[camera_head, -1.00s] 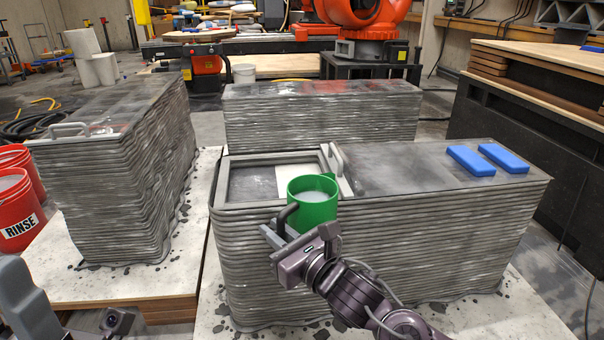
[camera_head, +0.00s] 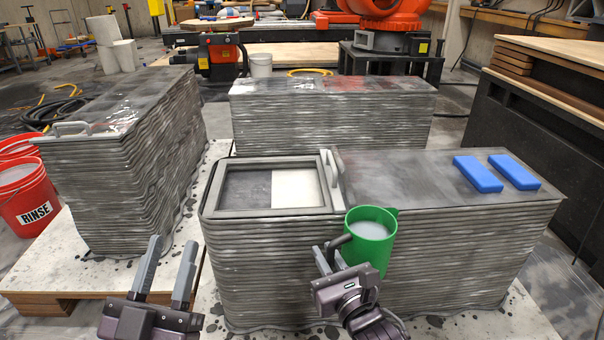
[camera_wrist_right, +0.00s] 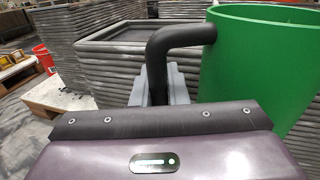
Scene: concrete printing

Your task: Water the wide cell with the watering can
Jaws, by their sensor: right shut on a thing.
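The green watering can (camera_head: 368,250) holds pale liquid and looks upright, in front of the near printed block's long side. My right gripper (camera_head: 328,256) is shut on its dark handle; the handle also shows in the right wrist view (camera_wrist_right: 178,36), at the can's left. A framed rectangular opening (camera_head: 212,211), seemingly the wide cell, lies on the left of the block's top, with a dark left half and a pale right half (camera_head: 297,188). The can is to the right of this opening and nearer to me. My left gripper (camera_head: 171,243) is open and empty at lower left.
A grey handle (camera_head: 336,170) stands at the opening's right edge. Two blue blocks (camera_head: 478,174) lie on the right of the top. Other layered blocks stand left (camera_head: 120,165) and behind (camera_head: 333,116). Red buckets (camera_head: 28,199), one marked RINSE, stand far left.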

